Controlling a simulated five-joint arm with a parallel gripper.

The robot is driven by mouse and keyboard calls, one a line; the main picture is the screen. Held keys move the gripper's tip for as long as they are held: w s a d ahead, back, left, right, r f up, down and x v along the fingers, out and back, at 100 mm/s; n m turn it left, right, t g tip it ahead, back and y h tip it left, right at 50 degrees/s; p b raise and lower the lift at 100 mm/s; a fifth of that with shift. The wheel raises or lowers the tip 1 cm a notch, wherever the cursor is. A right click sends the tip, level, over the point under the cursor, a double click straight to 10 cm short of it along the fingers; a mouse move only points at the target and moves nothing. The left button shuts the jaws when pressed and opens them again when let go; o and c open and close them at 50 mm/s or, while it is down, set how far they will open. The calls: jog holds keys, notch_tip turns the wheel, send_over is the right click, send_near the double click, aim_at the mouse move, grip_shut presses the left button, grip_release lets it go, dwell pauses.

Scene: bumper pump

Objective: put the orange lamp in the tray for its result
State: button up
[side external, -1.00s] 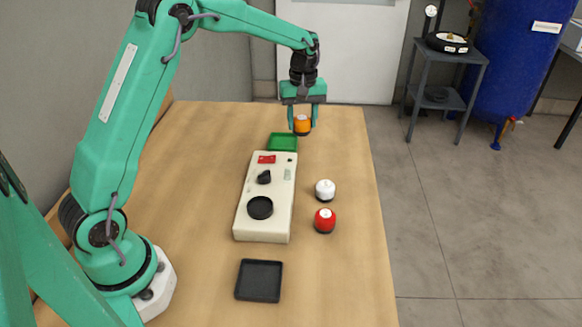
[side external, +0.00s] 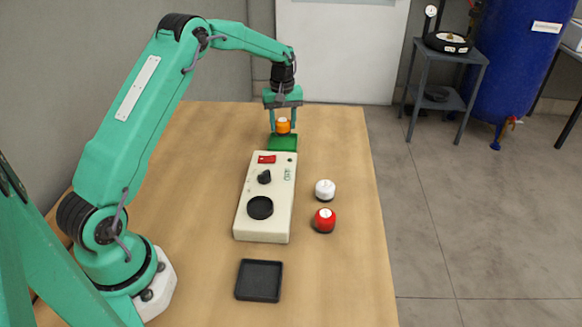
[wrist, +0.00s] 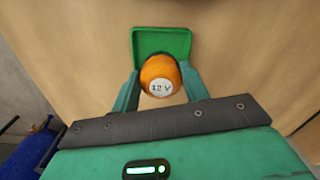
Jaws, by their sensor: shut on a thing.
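In the wrist view the orange lamp (wrist: 160,70) sits between my two fingers, with a white top marked "12 V". The green tray (wrist: 161,37) shows behind it there, its near side partly hidden by the lamp. The exact gap between lamp and tray is hard to tell. A black tray (side external: 259,280) lies empty at the near end of the table.
A cream tester box (side external: 270,190) with a red switch, black knob, round black socket and small display stands just nearer than the green tray. A white lamp (side external: 325,189) and a red lamp (side external: 325,219) stand right of it.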

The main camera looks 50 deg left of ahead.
aim_at(283, 132)
jog(key=shift+f, duration=2)
jog(key=o, duration=1.1)
jog(key=shift+f, duration=0.15)
notch_tip(283, 132, up, 12)
jog(key=shift+r, duration=0.2)
